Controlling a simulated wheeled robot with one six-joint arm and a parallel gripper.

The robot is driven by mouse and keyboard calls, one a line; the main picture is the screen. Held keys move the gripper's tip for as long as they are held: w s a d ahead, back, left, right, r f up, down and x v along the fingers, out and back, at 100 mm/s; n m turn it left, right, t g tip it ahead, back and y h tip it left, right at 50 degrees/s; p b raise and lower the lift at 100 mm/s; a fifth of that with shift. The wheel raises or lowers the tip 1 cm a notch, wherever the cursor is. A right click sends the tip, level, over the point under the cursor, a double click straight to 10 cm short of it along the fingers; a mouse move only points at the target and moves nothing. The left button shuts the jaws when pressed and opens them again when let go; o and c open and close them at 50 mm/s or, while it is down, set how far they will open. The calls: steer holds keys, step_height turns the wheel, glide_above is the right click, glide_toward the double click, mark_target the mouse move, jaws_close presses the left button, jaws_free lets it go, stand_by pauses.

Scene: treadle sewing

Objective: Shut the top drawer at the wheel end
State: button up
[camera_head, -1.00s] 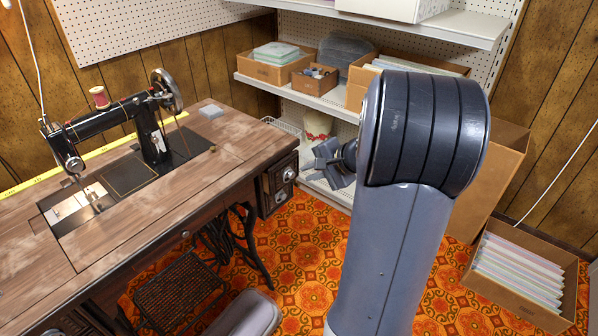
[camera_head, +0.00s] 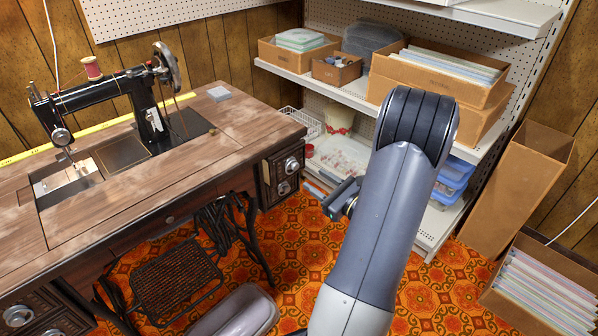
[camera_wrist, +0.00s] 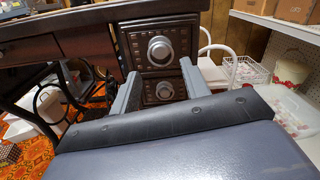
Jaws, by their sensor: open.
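The sewing table (camera_head: 120,180) carries the black sewing machine (camera_head: 110,95), with its handwheel (camera_head: 168,68) at the right end. Under that end are two dark carved drawers with round metal knobs. The top drawer (camera_head: 292,160) stands out a little, with a strip of pale side showing; the lower drawer (camera_head: 286,188) sits below it. My gripper (camera_head: 343,198) is open and empty, to the right of the drawers and apart from them. In the wrist view, the gripper fingers (camera_wrist: 158,78) point at the drawer fronts, with the top drawer (camera_wrist: 185,38) just above and the lower one between.
A shelf unit (camera_head: 350,98) with boxes stands behind my arm, close to the gripper. A tall cardboard box (camera_head: 520,190) and a box of folded fabric (camera_head: 545,285) are at the right. The treadle (camera_head: 175,285) is under the table. Patterned floor is clear before the drawers.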

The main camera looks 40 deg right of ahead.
mark_target(297, 167)
steer(key=w, duration=0.4)
steer(key=w+b, duration=0.1)
steer(key=w, duration=0.2)
steer(key=shift+a, duration=0.25)
steer(key=shift+c, duration=0.3)
jaws_close()
